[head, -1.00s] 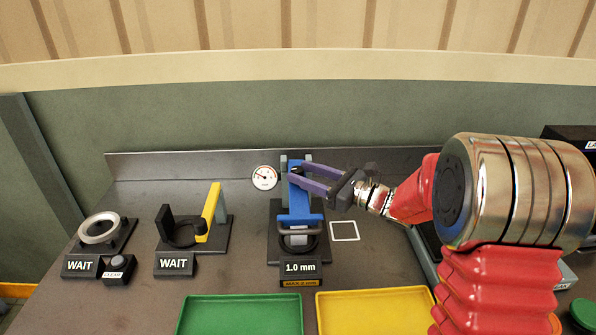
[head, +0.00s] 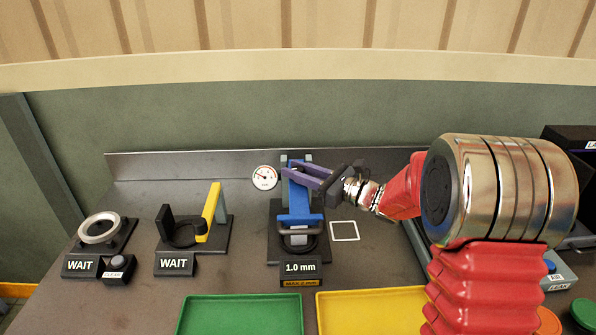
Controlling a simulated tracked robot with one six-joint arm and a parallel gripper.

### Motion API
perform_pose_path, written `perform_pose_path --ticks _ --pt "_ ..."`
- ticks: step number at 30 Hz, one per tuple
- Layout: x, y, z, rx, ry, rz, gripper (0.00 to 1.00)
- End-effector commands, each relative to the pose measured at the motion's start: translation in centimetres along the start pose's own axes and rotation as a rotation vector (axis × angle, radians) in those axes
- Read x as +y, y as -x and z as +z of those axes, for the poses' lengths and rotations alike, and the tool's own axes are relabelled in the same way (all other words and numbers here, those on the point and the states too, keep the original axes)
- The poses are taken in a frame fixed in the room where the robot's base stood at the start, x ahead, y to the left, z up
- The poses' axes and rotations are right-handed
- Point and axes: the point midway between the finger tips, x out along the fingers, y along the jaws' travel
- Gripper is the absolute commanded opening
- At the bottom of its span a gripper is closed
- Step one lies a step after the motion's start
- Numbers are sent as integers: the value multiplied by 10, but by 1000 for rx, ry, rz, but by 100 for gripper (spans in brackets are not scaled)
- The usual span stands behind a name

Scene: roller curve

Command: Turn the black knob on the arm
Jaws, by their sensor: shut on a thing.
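The blue arm (head: 299,202) stands in a black fixture (head: 275,238) at the middle of the bench, behind a display (head: 301,268) reading "1.0 mm". My gripper (head: 292,171), with purple fingers, reaches in from the right to the upper end of the blue arm. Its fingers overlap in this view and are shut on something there. The black knob is not distinctly visible; the fingers cover that spot, so it appears to be the thing held.
A round dial gauge (head: 264,177) stands left of the gripper. Further left are a yellow-armed fixture (head: 210,212) and a metal ring (head: 99,229), both with "WAIT" signs. Green (head: 240,297) and yellow (head: 372,292) trays lie in front. A white square outline (head: 344,231) is right of the fixture.

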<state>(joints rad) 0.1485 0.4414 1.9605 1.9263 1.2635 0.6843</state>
Motion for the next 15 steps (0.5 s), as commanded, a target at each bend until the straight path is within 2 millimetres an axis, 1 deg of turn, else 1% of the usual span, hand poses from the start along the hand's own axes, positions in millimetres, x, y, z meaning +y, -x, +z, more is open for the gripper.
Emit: perform_pose_path --ticks 1,4,15 --pt "0 0 0 0 0 -1 11" --pt "0 0 0 0 0 -1 4" --pt "-2 1 0 1 0 34 3"
